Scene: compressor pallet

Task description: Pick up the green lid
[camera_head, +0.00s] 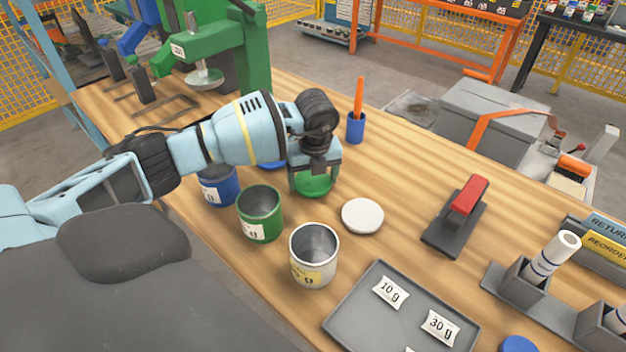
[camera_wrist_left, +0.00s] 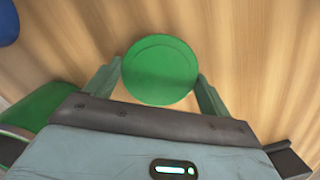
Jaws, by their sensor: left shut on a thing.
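The green lid (camera_head: 314,183) is a round disc under my left gripper (camera_head: 314,184) in the head view. In the left wrist view the lid (camera_wrist_left: 160,70) sits between the two fingers of my left gripper (camera_wrist_left: 160,85), which is shut on it. Whether the lid touches the table cannot be told. The green can (camera_head: 260,212) stands open to the left of and nearer than the lid. My right gripper is not in view.
A blue can (camera_head: 219,186) and a white can (camera_head: 313,256) flank the green can. A blue lid (camera_head: 271,163) is partly hidden behind my gripper. A white lid (camera_head: 362,216), a grey tray (camera_head: 345,318), a stapler (camera_head: 462,214) and a blue pen cup (camera_head: 356,128) stand nearby.

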